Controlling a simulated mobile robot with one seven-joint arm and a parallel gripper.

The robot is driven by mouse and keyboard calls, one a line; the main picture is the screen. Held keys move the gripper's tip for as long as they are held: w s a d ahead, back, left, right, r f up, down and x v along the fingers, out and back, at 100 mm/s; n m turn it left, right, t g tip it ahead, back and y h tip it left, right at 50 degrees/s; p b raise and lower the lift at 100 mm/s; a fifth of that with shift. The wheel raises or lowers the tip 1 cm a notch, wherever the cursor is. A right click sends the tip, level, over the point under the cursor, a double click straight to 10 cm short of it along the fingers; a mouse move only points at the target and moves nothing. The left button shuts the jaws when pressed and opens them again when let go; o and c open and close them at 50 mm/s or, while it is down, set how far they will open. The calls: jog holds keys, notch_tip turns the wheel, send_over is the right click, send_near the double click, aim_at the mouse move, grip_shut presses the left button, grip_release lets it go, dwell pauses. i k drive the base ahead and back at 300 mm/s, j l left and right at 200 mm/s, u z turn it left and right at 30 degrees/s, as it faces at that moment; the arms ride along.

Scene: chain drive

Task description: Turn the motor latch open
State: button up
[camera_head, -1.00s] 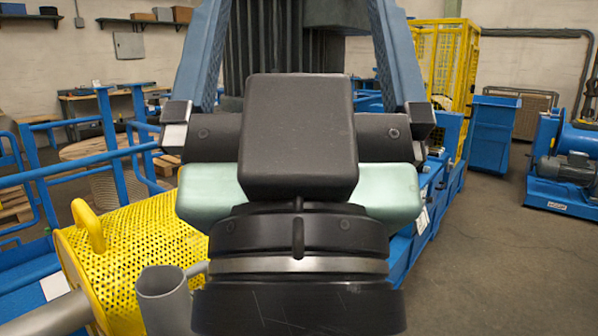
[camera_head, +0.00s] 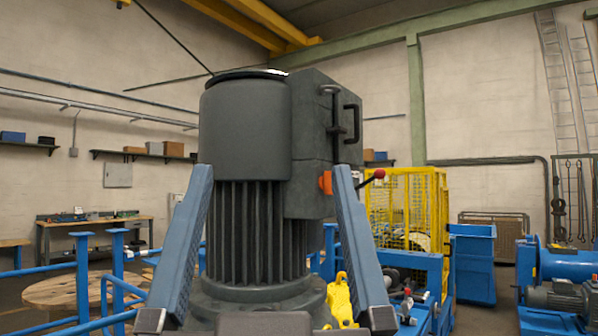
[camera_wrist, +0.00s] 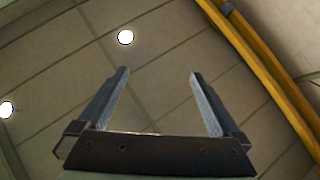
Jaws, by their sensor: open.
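A big dark grey motor (camera_head: 245,130) with a finned lower body stands upright in the head view. A box (camera_head: 312,100) on its right side carries a black handle and rod (camera_head: 336,113). Low on the box is an orange part (camera_head: 325,183); a short lever with a red knob (camera_head: 379,173) shows to its right. A finger hides the stretch between them, so I cannot tell whether they join, or which part is the latch. My gripper (camera_head: 275,170) is open and empty, its blue fingers pointing up in front of the motor. In the wrist view, the fingers (camera_wrist: 158,73) frame only the ceiling.
A yellow mesh cage (camera_head: 405,215) stands behind on the right, with a blue bin (camera_head: 472,262) beside it. Blue railings (camera_head: 83,275) and a wooden cable reel (camera_head: 70,292) are at the left. A blue machine (camera_head: 560,270) is far right.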

aim_at(342, 131)
jog(key=i+l+u, duration=0.1)
jog(key=u, duration=0.3)
jog(key=l+u, duration=0.4)
jog(key=i+l+u, duration=0.1)
jog(key=u, duration=0.3)
jog(key=k+l, duration=0.05)
jog(key=l, duration=0.05)
